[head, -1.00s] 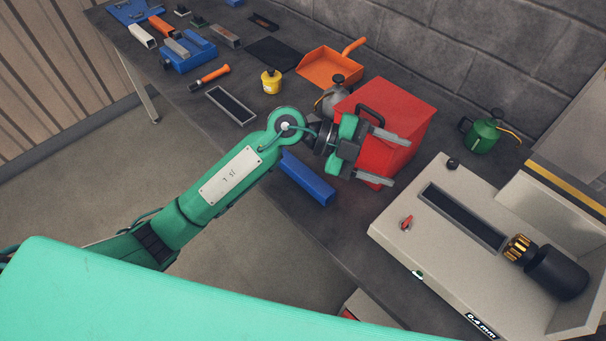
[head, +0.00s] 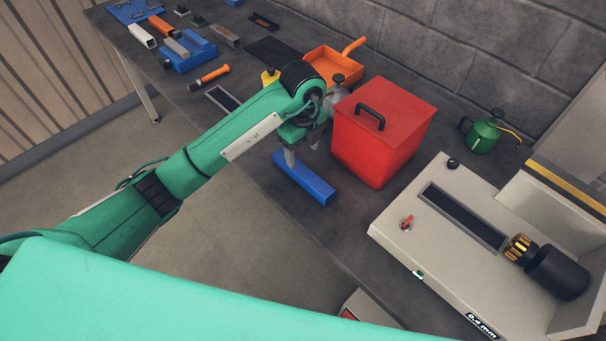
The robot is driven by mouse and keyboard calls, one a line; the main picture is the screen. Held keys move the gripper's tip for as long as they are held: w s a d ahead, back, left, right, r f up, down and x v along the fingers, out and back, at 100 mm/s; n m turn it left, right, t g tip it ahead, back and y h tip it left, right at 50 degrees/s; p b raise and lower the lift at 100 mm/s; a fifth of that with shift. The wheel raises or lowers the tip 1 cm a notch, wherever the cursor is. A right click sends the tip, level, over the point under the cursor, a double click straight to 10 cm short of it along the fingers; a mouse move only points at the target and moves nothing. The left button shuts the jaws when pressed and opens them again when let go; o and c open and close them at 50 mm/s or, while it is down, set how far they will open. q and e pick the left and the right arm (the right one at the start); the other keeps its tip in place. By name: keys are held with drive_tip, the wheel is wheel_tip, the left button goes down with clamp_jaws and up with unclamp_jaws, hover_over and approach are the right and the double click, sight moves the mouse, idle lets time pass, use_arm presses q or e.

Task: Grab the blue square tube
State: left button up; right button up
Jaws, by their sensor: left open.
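The blue square tube (head: 308,182) lies on the dark bench near its front edge, left of the red box. My left gripper (head: 302,150) is over the tube's far-left end, pointing down, with its jaws open. One finger hangs in front of that end of the tube and the other shows behind it, near the red box. I cannot tell whether the fingers touch the tube. Part of the tube's far end is hidden by the gripper. My right gripper is not in view.
The red box (head: 385,135) with a black handle stands close to the right of the gripper. A beige machine (head: 400,232) fills the right side. An orange dustpan (head: 330,68) and a green oil can (head: 482,137) stand farther back. A screwdriver-like orange tool (head: 210,77) lies at left.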

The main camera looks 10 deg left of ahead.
sight(303, 171)
use_arm(q)
wheel_tip(303, 171, down, 3)
drive_tip(key=shift+f+p, duration=0.2)
drive_tip(key=shift+p, duration=0.1)
drive_tip(key=shift+s+f+p, duration=0.1)
drive_tip(key=shift+f+p, duration=0.25)
drive_tip(key=shift+f, duration=0.15)
wheel_tip(303, 171, down, 4)
drive_tip(key=shift+r+p, duration=0.2)
drive_tip(key=shift+p, duration=0.55)
drive_tip(key=shift+d+f, duration=0.1)
drive_tip(key=shift+f, duration=0.4)
drive_tip(key=shift+c, duration=0.2)
drive_tip(key=c, duration=1.1)
drive_tip(key=shift+r, duration=0.1)
clamp_jaws()
